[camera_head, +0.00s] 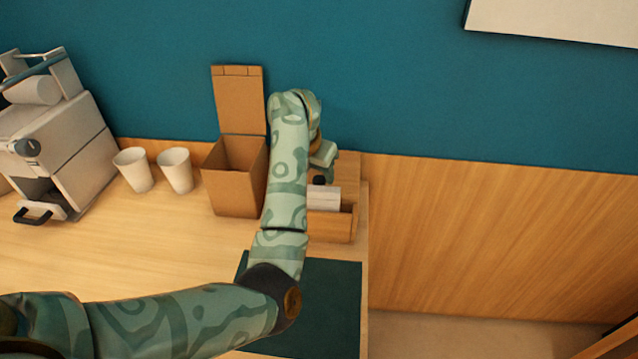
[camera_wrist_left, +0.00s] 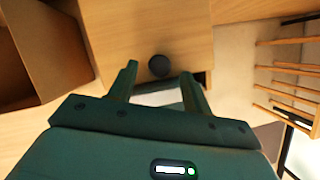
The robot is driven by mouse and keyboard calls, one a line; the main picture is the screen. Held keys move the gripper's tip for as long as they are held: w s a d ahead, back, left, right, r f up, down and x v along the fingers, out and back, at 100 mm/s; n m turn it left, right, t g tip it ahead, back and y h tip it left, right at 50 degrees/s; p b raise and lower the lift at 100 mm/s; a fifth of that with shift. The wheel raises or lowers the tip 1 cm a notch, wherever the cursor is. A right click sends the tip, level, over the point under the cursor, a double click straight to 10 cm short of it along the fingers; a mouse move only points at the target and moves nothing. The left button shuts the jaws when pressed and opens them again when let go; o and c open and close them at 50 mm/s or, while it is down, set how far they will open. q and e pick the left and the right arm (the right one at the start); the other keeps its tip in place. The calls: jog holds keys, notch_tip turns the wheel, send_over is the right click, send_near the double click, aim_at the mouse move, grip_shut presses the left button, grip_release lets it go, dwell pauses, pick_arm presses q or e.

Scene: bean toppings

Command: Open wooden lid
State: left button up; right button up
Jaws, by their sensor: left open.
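The left wooden box (camera_head: 236,190) stands with its lid (camera_head: 238,100) upright against the wall, and its inside shows. Right of it is a smaller wooden box (camera_head: 330,227), partly hidden by my left arm. Its wooden lid (camera_wrist_left: 152,25) has a round black knob (camera_wrist_left: 159,65), also seen in the head view (camera_head: 319,180). My left gripper (camera_wrist_left: 159,72) is open over this lid, with the knob between its fingertips in the wrist view. I cannot tell whether the fingers touch the knob. My right gripper is in neither view.
Two white cups (camera_head: 134,169) (camera_head: 175,170) and a coffee machine (camera_head: 60,130) stand at the left. A dark green mat (camera_head: 335,290) lies in front of the boxes. The counter ends just right of the smaller box. A pale block (camera_head: 323,198) shows at that box.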

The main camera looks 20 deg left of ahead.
pick_arm(q)
jog(key=shift+b+x, duration=0.3)
jog(key=shift+x, duration=0.85)
